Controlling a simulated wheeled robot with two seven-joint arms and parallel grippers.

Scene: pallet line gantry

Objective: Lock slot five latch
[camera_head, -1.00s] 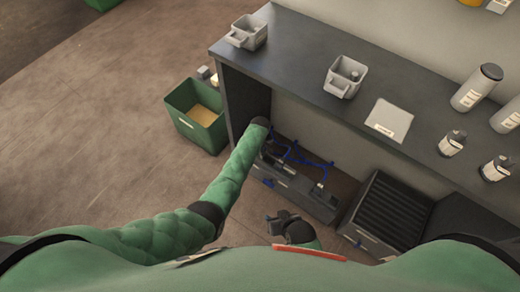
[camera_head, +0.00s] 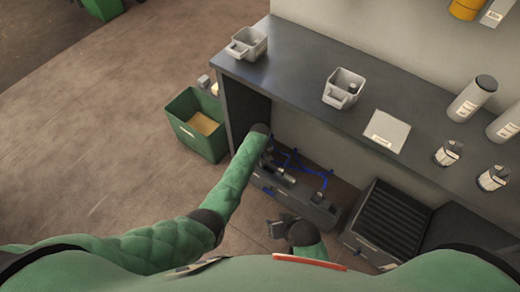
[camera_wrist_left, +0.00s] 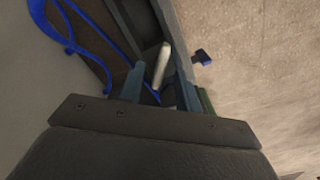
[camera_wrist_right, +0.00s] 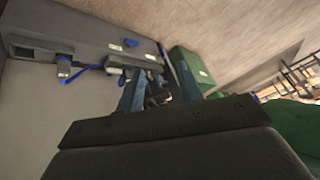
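A dark grey unit (camera_head: 318,214) with blue cables (camera_head: 318,176) stands low under the counter. My left gripper (camera_head: 282,176) is down at this unit. In the left wrist view, its two fingers (camera_wrist_left: 161,92) are apart, with a pale rod-like part (camera_wrist_left: 161,66) showing between them; I cannot tell if they touch it. Blue parts (camera_wrist_right: 64,66) show on the unit there. I cannot tell which latch is slot five.
The dark counter (camera_head: 300,66) overhangs the unit and carries grey bins (camera_head: 345,90), a pale plate (camera_head: 387,131) and bottles. A green crate (camera_head: 183,142) stands left of it. A black ribbed box (camera_head: 388,215) stands right of the unit.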

